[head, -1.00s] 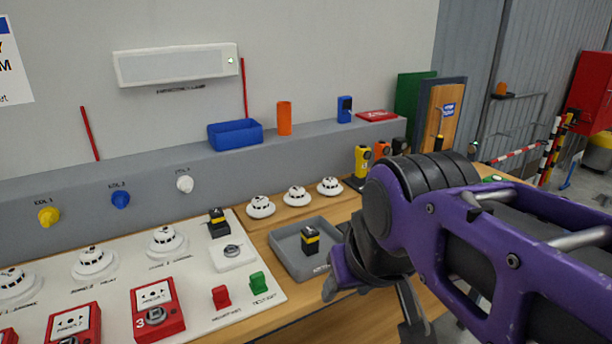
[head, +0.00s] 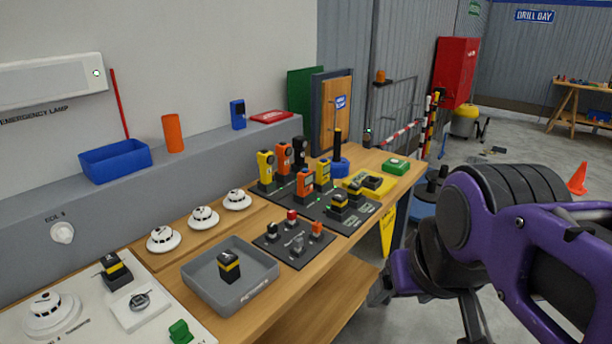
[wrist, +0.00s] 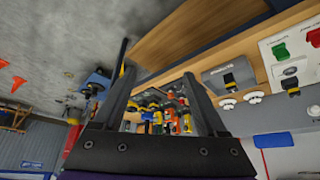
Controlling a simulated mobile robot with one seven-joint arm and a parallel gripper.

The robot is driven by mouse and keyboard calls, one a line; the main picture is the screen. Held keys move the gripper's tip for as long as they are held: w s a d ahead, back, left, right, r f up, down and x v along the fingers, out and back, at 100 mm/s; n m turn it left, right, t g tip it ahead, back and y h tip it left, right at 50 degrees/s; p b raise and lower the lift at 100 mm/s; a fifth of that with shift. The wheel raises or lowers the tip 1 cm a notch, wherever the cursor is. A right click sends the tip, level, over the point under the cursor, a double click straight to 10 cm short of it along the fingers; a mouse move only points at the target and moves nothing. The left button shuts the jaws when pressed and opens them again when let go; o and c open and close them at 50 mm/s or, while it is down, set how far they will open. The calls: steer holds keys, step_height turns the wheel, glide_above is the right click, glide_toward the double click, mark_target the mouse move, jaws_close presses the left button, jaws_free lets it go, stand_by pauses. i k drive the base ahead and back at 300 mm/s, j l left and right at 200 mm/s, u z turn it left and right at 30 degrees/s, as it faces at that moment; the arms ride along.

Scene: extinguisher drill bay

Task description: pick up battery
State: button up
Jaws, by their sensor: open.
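A black battery with a yellow band (head: 229,267) stands upright in a shallow grey tray (head: 262,262) on the wooden bench. The tray (wrist: 247,68) and battery (wrist: 229,79) also show in the wrist view, right of my gripper. A similar battery (head: 117,272) stands on the white panel at lower left. More black-and-yellow blocks (head: 338,207) stand on a dark mat at the bench's right part. My gripper (wrist: 160,78) is open, with nothing between its fingers, and points past the bench. In the head view it is partly hidden by my purple arm, off the bench's front side.
A small dark board with several knobs (head: 290,245) lies right of the tray. White detectors (head: 203,218) line the back. A blue bin (head: 115,160) sits on the ledge. Floor is open at right.

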mark_target(339, 201)
steer(key=u, duration=0.65)
steer(key=i+l+u, duration=0.1)
steer(key=l+u, duration=0.2)
steer(key=u, duration=0.15)
steer(key=l+u, duration=0.3)
steer(key=u, duration=0.2)
steer(key=l+u, duration=0.4)
steer(key=l, duration=0.4)
steer(key=l+u, duration=0.15)
steer(key=l, duration=0.7)
steer(key=k+l+z, duration=0.3)
steer(key=z, duration=0.15)
steer(key=k+l+u, duration=0.1)
steer(key=i+l+u, duration=0.2)
steer(key=u, duration=0.15)
steer(key=i, duration=0.1)
